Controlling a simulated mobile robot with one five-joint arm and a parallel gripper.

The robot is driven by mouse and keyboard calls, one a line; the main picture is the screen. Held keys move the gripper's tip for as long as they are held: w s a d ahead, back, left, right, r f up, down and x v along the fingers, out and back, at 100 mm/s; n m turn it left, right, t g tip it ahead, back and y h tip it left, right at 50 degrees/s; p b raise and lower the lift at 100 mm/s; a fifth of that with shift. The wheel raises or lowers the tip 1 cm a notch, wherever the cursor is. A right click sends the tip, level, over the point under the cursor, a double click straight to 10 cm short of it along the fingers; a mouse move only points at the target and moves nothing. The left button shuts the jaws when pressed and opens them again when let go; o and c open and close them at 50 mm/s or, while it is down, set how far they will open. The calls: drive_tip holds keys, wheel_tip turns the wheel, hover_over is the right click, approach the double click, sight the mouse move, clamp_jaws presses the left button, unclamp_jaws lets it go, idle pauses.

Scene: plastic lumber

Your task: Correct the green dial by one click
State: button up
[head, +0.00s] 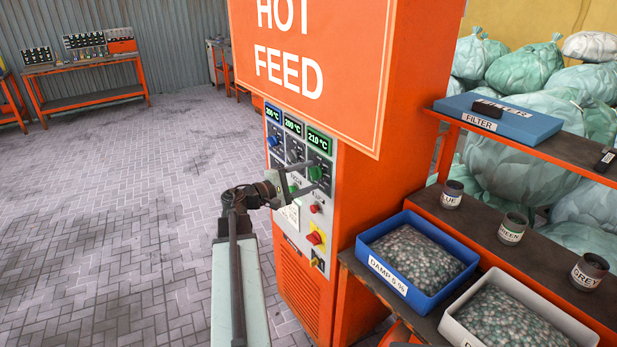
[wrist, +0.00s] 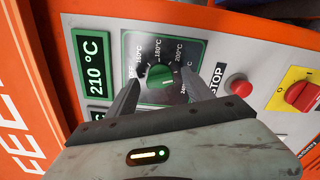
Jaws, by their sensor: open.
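The green dial (wrist: 161,76) sits on a dark scale plate on the machine's panel. It also shows in the head view (head: 315,174), partly behind a finger. The scale shows 160°C, 180°C and 200°C; the pointer's exact setting is too small to tell. The display (wrist: 92,62) beside it reads 210 °C, as it does in the head view (head: 318,140). My gripper (wrist: 161,80) is open, with one finger on each side of the green dial. I cannot tell whether the fingers touch it. My gripper (head: 303,178) is at the panel in the head view.
A blue dial (head: 273,141) and a middle dial (head: 296,155) are on the same panel. A red stop button (wrist: 238,88) and a red-yellow switch (wrist: 303,96) lie right of the green dial. A blue pellet tray (head: 372,247) stands right of the machine. Floor at left is clear.

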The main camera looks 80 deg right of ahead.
drive_tip(key=v, duration=0.7)
drive_tip(key=shift+w, duration=0.1)
drive_tip(key=w+a+n+t+h, duration=0.2)
drive_tip(key=w+a, duration=0.1)
drive_tip(key=w, duration=0.7)
drive_tip(key=w+a+n+t+h, duration=0.1)
drive_tip(key=w+a+t, duration=0.2)
drive_tip(key=w, duration=0.6)
drive_tip(key=w+a+f+n+t+y, duration=0.2)
drive_tip(key=w+a+f+t, duration=0.3)
drive_tip(key=w+a, duration=0.7)
drive_tip(key=w+a+f+n+t+y, duration=0.1)
drive_tip(key=w+a+f+n+t, duration=0.15)
drive_tip(key=w+a+f, duration=0.7)
drive_tip(key=a+f+y, duration=0.3)
drive_tip(key=a+y, duration=0.1)
drive_tip(key=a, duration=0.8)
drive_tip(key=w+a+f+m+y, duration=0.1)
drive_tip(key=a+f+y, duration=0.2)
drive_tip(key=a, duration=1)
drive_tip(key=w+a+f+m+y, duration=0.1)
drive_tip(key=a+f+y, duration=0.2)
drive_tip(key=a, duration=1)
drive_tip(key=shift+w+t+y, duration=0.25)
drive_tip(key=shift+t+y, duration=0.1)
drive_tip(key=shift+y, duration=0.75)
